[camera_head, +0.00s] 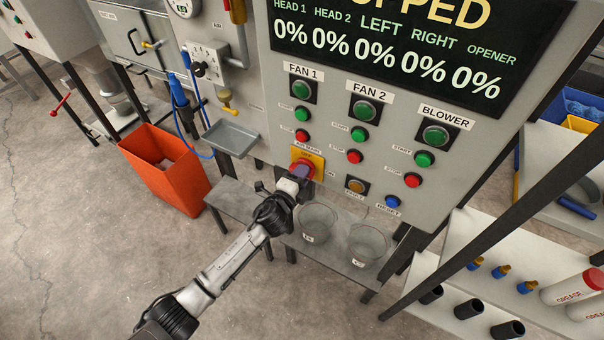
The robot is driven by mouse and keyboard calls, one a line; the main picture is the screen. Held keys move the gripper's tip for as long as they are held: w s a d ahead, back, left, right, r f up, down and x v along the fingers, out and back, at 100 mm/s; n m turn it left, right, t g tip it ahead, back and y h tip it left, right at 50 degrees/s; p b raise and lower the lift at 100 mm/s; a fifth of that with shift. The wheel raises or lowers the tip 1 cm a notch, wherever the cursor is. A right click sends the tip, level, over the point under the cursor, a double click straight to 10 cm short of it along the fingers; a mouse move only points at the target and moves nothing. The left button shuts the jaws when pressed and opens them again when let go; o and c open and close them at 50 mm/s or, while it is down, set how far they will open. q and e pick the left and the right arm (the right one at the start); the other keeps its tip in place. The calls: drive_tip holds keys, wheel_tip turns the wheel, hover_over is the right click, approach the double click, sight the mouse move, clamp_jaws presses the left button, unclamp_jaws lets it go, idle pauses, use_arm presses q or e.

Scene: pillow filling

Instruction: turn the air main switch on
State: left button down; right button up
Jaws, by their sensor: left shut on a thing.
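The air main switch (305,166) is a red rotary knob on a yellow plate, low on the grey control panel, under an "AIR MAIN" label. My left gripper (299,178) reaches it from below and is shut on the knob, covering part of it. The exact angle of the knob is hard to read behind the gripper. The display (420,45) above reads "...OPPED" with 0% in every column. My right gripper is not in view.
Green and red buttons for FAN 1, FAN 2 and BLOWER surround the switch, with a blue reset button (392,201) to the right. Two clear buckets (317,222) stand on a shelf below. A metal tray (230,138) and an orange bin (165,170) are at left.

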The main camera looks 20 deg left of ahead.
use_arm(q)
drive_tip(key=shift+m, duration=0.3)
idle(0.4)
drive_tip(key=c, duration=1)
unclamp_jaws()
drive_tip(key=shift+o, duration=0.2)
drive_tip(key=shift+s, duration=0.1)
drive_tip(key=s+a, duration=0.2)
drive_tip(key=s, duration=1.1)
drive_tip(key=shift+s+a+p, duration=0.15)
drive_tip(key=shift+s+p, duration=0.1)
drive_tip(key=shift+p, duration=0.2)
